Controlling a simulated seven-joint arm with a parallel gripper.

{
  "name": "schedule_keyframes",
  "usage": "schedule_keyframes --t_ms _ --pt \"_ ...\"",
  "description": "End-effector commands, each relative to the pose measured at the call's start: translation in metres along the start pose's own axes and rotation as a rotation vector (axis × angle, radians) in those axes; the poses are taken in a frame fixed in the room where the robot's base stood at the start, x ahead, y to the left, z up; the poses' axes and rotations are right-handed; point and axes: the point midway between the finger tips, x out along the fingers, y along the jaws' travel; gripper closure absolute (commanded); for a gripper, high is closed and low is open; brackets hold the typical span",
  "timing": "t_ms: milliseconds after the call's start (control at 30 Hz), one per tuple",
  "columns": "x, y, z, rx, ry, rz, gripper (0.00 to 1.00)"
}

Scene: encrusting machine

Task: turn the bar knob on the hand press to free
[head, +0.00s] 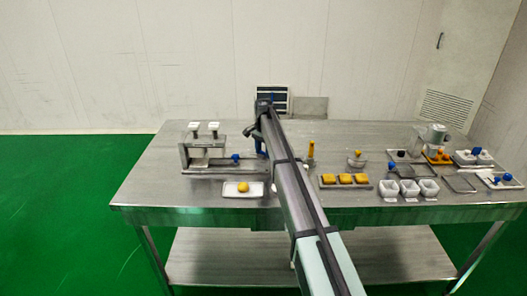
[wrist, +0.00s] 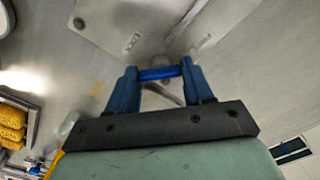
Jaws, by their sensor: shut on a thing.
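In the wrist view, the blue bar knob (wrist: 158,74) lies crosswise between the two blue fingertips of my gripper (wrist: 159,75). My gripper is shut on it, with a finger at each end of the bar. Beyond the knob is a grey metal plate (wrist: 105,22) with small lettering; one label seems to read LOCK, and the other is too blurred to read. In the head view, my gripper (head: 261,147) is at the middle of the steel table, partly hidden by my arm. The knob cannot be made out there, and which structure is the hand press is unclear.
On the steel table (head: 140,185), a metal fixture with two posts (head: 204,141) stands left of my gripper. A white tray with a yellow ball (head: 243,187) is in front. Yellow blocks (head: 345,179), white cups (head: 408,188) and several trays crowd the right side.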

Motion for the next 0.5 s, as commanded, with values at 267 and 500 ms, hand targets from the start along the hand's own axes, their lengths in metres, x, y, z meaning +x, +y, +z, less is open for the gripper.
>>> schedule_keyframes --t_ms 267,500 --pt "-0.0003 -0.0001 -0.0001 -0.26 0.0 0.0 0.79" --pt "-0.0003 -0.0001 -0.0001 -0.465 0.0 0.0 0.79"
